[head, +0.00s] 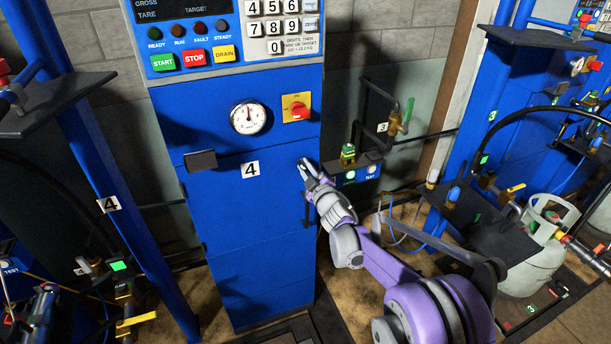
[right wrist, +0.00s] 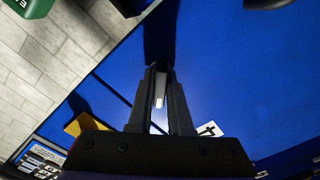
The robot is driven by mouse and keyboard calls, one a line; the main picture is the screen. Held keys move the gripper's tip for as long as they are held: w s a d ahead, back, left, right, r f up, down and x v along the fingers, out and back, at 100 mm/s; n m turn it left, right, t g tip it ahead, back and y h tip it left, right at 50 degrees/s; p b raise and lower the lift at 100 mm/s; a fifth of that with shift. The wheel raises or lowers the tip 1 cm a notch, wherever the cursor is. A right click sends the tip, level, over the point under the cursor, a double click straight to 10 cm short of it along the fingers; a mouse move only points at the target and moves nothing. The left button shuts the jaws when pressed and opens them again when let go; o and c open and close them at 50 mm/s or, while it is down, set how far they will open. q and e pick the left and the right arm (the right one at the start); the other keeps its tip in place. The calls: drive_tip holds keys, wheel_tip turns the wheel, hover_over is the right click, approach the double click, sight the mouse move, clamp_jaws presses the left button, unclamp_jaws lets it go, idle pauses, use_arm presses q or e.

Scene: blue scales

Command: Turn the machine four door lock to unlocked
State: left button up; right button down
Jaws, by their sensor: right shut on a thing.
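Machine four is a blue cabinet with a white "4" plate (head: 250,170) on its front, in the middle of the head view. My right gripper (head: 303,164) is at the right side of this front, right of the plate. In the right wrist view its two dark fingers (right wrist: 160,75) are close together, shut on a small light-grey piece (right wrist: 159,98) in front of the blue panel. This piece looks like the door lock's key or knob. The fingers hide most of it, and its turn position cannot be read. My left gripper is not in view.
Above are a round gauge (head: 248,118), a red knob on a yellow plate (head: 297,108) and a button panel (head: 190,60). A dark vertical handle (head: 307,212) is just below my gripper. A small box with a green-topped fitting (head: 347,153) stands close on the right.

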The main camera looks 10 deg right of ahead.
drive_tip(key=m+b, duration=0.3)
drive_tip(key=m, duration=0.1)
drive_tip(key=shift+d+f+m, duration=0.1)
drive_tip(key=shift+m, duration=0.2)
drive_tip(key=m+b, duration=0.2)
drive_tip(key=m, duration=0.2)
drive_tip(key=shift+b, duration=0.3)
drive_tip(key=shift+m, duration=0.3)
drive_tip(key=c, duration=0.8)
unclamp_jaws()
drive_tip(key=shift+c, duration=0.2)
drive_tip(key=s+d, duration=0.2)
drive_tip(key=s, duration=0.8)
drive_tip(key=shift+s, duration=0.35)
drive_tip(key=shift+d, duration=0.1)
